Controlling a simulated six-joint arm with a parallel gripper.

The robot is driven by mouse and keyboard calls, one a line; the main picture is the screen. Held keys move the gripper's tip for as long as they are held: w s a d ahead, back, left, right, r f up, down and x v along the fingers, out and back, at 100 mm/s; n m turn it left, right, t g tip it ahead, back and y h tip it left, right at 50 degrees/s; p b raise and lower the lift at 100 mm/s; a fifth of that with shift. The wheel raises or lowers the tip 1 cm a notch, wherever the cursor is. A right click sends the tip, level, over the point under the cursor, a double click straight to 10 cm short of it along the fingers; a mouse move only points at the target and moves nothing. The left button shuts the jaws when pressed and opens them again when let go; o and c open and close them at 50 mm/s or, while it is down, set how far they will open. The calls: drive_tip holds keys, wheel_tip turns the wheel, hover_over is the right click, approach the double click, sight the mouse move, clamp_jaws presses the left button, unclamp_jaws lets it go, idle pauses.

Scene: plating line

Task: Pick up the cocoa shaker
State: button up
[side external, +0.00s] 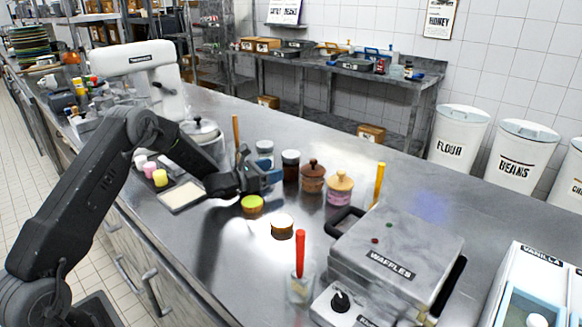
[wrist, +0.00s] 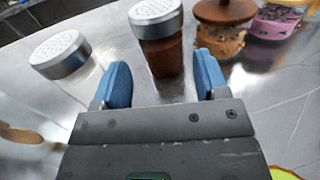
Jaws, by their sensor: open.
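The cocoa shaker (wrist: 162,50) is a clear shaker with brown contents and a perforated silver lid. It stands upright on the steel counter, and in the side external view (side external: 290,166) it is just beyond my gripper (side external: 270,180). In the wrist view my gripper (wrist: 163,78) is open, with its blue fingers to the left and right of the shaker's lower part and nothing held. The shaker is ahead of the fingertips; I cannot tell whether it is partly between them.
A second silver-lidded shaker (wrist: 65,58) with pale contents stands close left of my left finger. Two small round items, green-topped (side external: 252,204) and white-topped (side external: 282,224), lie nearer. A waffle maker (side external: 400,250) is front right.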

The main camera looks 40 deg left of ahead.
sight(283, 163)
drive_tip(key=shift+r+x, duration=0.15)
drive_tip(key=shift+x, duration=1.05)
drive_tip(key=shift+r+x, duration=0.2)
drive_tip(key=shift+x, duration=1)
drive_tip(key=shift+r+x, duration=0.15)
drive_tip(key=shift+x, duration=1.05)
drive_tip(key=shift+c, duration=0.3)
drive_tip(key=c, duration=0.6)
drive_tip(key=shift+o, duration=0.2)
drive_tip(key=shift+r, duration=0.1)
